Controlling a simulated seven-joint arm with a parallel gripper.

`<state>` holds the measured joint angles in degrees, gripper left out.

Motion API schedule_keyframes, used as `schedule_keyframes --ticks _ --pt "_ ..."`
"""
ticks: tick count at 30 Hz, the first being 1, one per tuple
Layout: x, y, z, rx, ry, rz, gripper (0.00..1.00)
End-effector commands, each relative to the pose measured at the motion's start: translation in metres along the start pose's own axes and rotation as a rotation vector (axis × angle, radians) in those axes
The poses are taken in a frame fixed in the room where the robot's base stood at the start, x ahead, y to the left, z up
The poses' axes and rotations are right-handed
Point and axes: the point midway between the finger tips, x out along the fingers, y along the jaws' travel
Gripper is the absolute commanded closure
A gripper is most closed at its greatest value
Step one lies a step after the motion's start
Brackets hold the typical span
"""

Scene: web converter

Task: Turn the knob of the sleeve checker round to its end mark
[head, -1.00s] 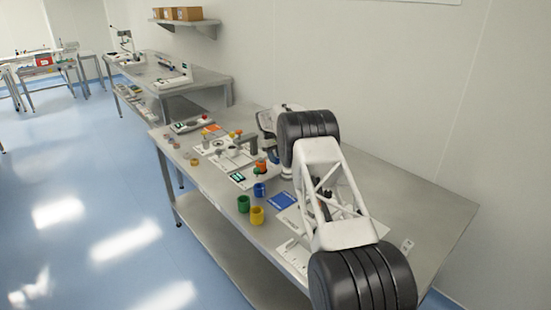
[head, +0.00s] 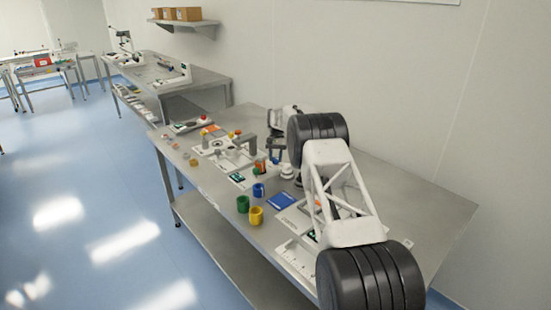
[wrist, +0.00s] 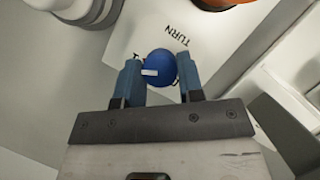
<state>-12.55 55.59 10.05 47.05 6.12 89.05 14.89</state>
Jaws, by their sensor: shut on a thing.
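The blue round knob (wrist: 161,64) shows in the wrist view, between the two blue fingers of my gripper (wrist: 160,82). The fingers are shut on it from both sides. A white pointer line on the knob points left in that view. The knob rises from the white plate of the sleeve checker (wrist: 130,40), which carries the upside-down word TURN. Other lettering beside the knob is partly covered, and I cannot make out an end mark. In the head view my gripper (head: 275,147) is at the bench's back half; the knob is not clear there.
A white round part (wrist: 88,10) and an orange part lie close to my gripper in the wrist view. On the bench (head: 400,190) stand green (head: 242,204), yellow (head: 256,215) and blue (head: 258,190) cups and a blue card (head: 283,200). The back right of the bench is clear.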

Motion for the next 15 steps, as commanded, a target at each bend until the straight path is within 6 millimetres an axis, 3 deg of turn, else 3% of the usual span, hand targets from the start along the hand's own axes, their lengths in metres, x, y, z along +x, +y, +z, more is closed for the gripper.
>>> schedule_keyframes --ticks 14,15 --pt "0.0008 0.0009 -0.0003 0.022 0.000 -0.009 0.89" --pt "0.0008 0.0008 -0.0003 0.022 0.000 -0.008 0.64"
